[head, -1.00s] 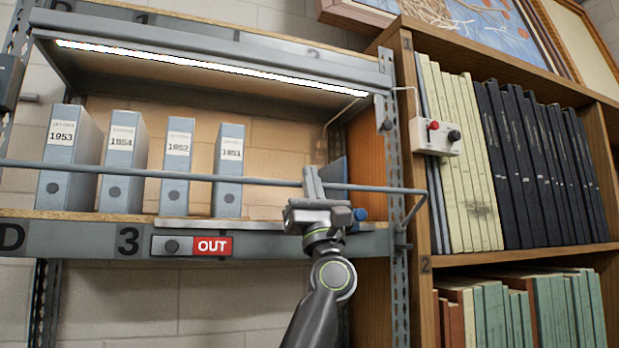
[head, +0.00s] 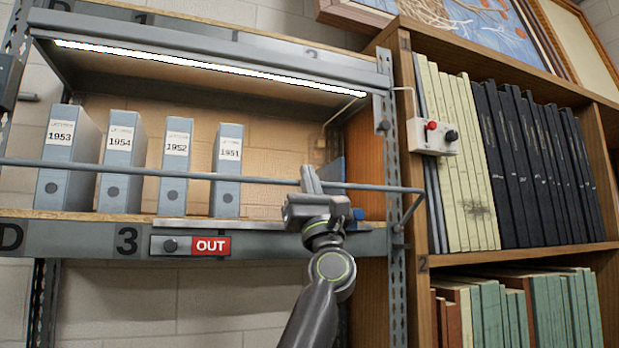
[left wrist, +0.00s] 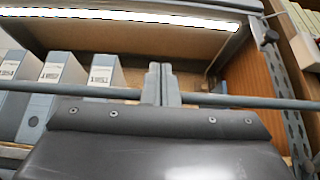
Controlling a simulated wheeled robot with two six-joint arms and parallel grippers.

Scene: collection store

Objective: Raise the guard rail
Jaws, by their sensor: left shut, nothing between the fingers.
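The guard rail (head: 120,168) is a thin grey bar running across the front of the shelf, in front of the binders. Its right end bends back down to a bracket on the right upright. In the left wrist view the rail (left wrist: 235,101) crosses the whole picture. My left gripper (head: 311,176) is shut and empty, its fingers pointing up at the rail near its right part. In the left wrist view the fingertips (left wrist: 160,72) stand upright across the rail's line. I cannot tell whether they touch it. My right gripper is not in view.
Grey binders (head: 119,160) stand behind the rail on the left. A red OUT sign (head: 210,246) is on the shelf edge. A wooden bookcase (head: 405,120) stands at right, with a switch box (head: 433,138) on its side. A lit strip (head: 200,68) hangs above.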

